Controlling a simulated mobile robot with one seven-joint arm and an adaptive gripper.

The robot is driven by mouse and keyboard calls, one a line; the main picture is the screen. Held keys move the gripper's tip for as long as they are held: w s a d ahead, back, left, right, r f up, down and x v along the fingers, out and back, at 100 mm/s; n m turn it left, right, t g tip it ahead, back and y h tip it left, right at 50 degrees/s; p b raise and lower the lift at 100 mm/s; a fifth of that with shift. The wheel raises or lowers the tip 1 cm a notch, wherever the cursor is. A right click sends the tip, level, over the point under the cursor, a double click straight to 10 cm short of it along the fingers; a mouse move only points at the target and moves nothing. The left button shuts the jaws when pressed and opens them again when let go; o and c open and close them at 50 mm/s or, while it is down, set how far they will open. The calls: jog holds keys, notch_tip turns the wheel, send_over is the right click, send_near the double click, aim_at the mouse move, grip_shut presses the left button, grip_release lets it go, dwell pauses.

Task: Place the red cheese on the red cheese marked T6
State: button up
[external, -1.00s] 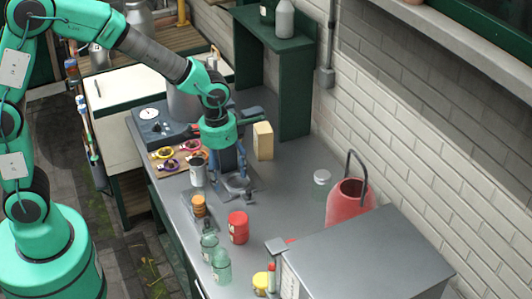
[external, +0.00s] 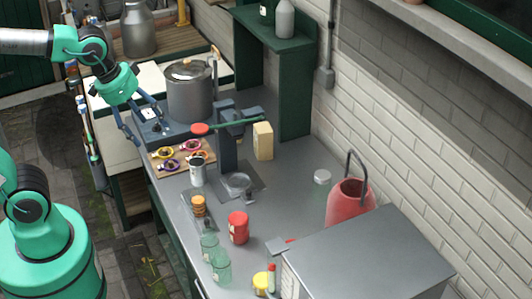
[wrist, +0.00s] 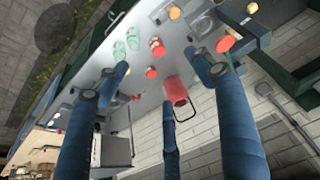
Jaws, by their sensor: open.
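A red cylinder with a pale label (external: 238,227), seemingly a red cheese, stands upright on the grey worktop. It also shows in the wrist view (wrist: 157,47); its label is too small to read. A second red piece (wrist: 151,73) lies near it in the wrist view. In the external view only a sliver of red (external: 290,241) shows beside the grey box, which hides the rest. My gripper (external: 148,128) is open and empty, raised over the worktop's far left end by the dial scale, well away from both red pieces.
A dark press (external: 228,150) with a red-knobbed lever stands mid-worktop. Green jars (external: 221,266), an orange stack (external: 198,206) and a metal can (external: 197,170) line the near edge. A large pot (external: 190,90), red can (external: 348,203) and grey box (external: 365,262) flank the space.

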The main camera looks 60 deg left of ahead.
jog(key=s+a+r+t, duration=0.1)
jog(key=s, duration=0.6)
jog(key=shift+s+r, duration=0.35)
jog(key=shift+r, duration=0.05)
notch_tip(320, 180, down, 7)
jog(key=b, duration=0.7)
jog(key=shift+f, duration=0.2)
